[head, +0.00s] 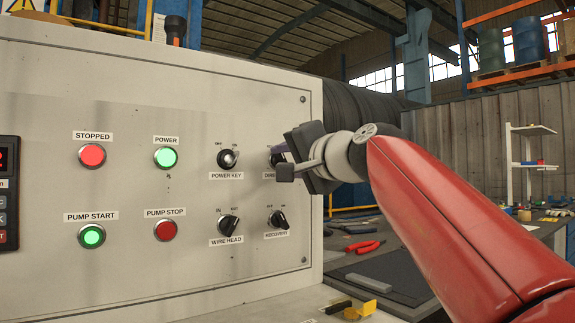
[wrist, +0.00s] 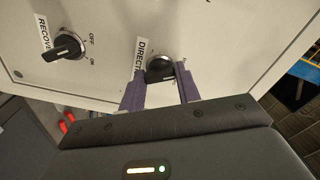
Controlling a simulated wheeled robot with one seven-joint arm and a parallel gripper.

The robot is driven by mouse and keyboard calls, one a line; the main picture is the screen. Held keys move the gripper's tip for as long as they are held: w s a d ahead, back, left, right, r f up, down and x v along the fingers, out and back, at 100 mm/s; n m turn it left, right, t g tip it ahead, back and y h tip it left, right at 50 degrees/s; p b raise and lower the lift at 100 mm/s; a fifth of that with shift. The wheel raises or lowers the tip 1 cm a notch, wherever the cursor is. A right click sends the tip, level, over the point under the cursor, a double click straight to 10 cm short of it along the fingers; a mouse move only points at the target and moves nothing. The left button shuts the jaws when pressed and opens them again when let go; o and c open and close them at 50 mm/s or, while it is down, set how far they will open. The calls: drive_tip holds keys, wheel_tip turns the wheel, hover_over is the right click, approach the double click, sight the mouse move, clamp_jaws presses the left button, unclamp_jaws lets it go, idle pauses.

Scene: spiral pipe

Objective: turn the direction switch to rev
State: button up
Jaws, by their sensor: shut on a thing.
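The direction switch (wrist: 159,67) is a black rotary knob on the pale control panel (head: 130,262). In the wrist view its label, partly readable as "DIRECT", is beside it. My gripper (wrist: 160,80) has its two purple fingers on either side of the knob and is shut on it. In the head view my gripper (head: 285,160) covers most of the direction switch (head: 275,160) at the panel's upper right. The pointer's setting cannot be read in either view.
The recovery switch (head: 278,219) is just below, with the wire head switch (head: 228,226) and power key (head: 228,159) to the left. The power lamp (head: 165,157) glows green. A bench with red pliers (head: 363,247) stands behind on the right.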

idle(0.4)
drive_tip(key=o, duration=1)
drive_tip(key=shift+b+v, duration=0.8)
drive_tip(key=shift+v, duration=3.1)
